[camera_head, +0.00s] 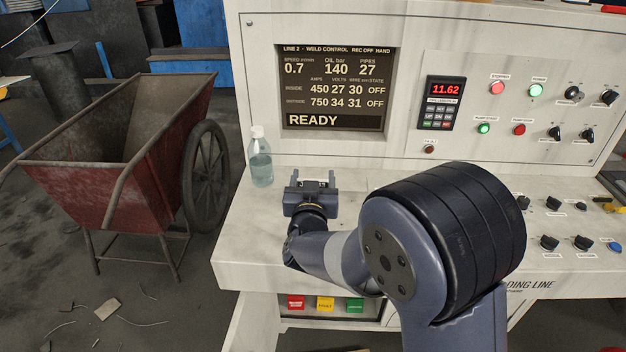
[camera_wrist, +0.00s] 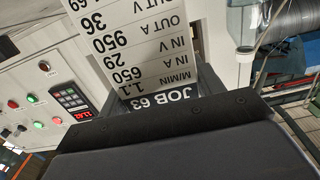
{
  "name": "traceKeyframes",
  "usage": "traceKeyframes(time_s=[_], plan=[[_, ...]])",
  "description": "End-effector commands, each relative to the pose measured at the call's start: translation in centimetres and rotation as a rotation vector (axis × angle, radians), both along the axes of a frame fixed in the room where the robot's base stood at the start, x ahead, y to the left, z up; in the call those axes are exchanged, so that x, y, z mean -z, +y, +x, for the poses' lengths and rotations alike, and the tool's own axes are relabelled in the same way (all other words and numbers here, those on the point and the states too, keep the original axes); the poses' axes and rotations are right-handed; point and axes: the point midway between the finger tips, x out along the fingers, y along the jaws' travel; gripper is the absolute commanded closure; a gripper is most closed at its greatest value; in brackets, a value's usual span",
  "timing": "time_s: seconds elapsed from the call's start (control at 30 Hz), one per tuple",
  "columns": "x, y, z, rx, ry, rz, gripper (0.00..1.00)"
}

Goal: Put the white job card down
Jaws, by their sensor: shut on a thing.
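The white job card (camera_wrist: 140,45) fills the upper middle of the wrist view. It has printed rows of numbers and a dark band reading JOB 63, and appears upside down there. My gripper (camera_wrist: 160,92) is shut on the card at its JOB 63 end. In the head view my gripper (camera_head: 311,182) is above the left part of the console's ledge, to the right of a clear bottle. The card cannot be made out in the head view. Whether the card touches the ledge cannot be told.
The clear bottle (camera_head: 260,160) stands at the ledge's left end. The white console (camera_head: 240,240) has a dark READY screen (camera_head: 336,90) behind my gripper and knobs (camera_head: 553,204) on the right. The bare ledge lies around my gripper. A red cart (camera_head: 110,180) stands on the floor at left.

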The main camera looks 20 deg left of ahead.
Motion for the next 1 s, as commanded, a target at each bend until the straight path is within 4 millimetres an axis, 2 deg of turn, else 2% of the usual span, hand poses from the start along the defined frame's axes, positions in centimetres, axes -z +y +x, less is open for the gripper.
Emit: traceKeyframes(time_s=[0.27, 0.3, 0.53, 0.87, 1.0], plan=[[0.2, 0.0, 0.0, 0.000, -0.002, 0.001, 0.72], [0.1, 0.0, 0.0, 0.000, -0.001, 0.001, 0.34], [0.1, 0.0, 0.0, 0.000, -0.001, 0.001, 0.16], [-0.4, 0.0, 0.0, 0.000, -0.001, 0.001, 0.15], [-0.1, -0.4, -1.9, -0.003, 0.000, 0.001, 0.15]])
